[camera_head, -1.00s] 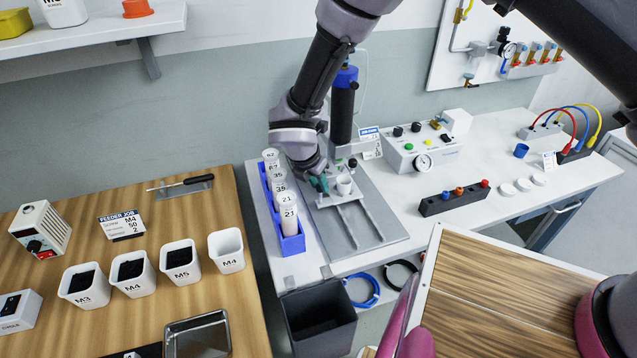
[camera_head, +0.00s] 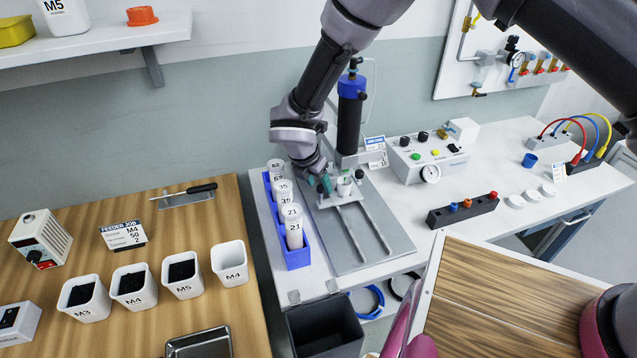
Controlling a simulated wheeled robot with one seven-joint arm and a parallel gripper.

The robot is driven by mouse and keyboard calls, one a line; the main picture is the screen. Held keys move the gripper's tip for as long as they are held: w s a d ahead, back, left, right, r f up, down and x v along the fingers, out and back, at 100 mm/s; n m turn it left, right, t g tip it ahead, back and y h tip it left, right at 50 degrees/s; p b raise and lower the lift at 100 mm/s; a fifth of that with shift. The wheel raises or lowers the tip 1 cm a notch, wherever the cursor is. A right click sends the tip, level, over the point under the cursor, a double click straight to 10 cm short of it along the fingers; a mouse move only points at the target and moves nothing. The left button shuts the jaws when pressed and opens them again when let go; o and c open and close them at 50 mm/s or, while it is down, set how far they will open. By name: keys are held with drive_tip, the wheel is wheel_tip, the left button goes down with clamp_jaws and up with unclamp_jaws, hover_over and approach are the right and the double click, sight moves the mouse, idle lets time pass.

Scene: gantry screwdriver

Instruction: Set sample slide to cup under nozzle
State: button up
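The sample slide (camera_head: 349,197) is a pale grey carriage on the two rails of a grey base plate (camera_head: 372,252). A small white cup (camera_head: 344,187) stands on it. The black and blue dispenser (camera_head: 350,125) rises behind; its lower end is near the cup, slightly right and behind in the picture. The nozzle tip is too small to make out. My gripper (camera_head: 324,185), with teal fingertips, reaches down to the left side of the slide and appears to touch it. The finger gap is too small and covered to tell if it is shut.
A blue rack (camera_head: 298,258) of labelled bottles stands close left of the base plate. A control box (camera_head: 427,160) with buttons and a gauge stands to the right. A black block (camera_head: 463,211) with coloured caps lies at right. The rails in front of the slide are clear.

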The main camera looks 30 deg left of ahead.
drive_tip(key=v, duration=1)
drive_tip(key=shift+s+r, duration=0.2)
drive_tip(key=shift+r, duration=0.1)
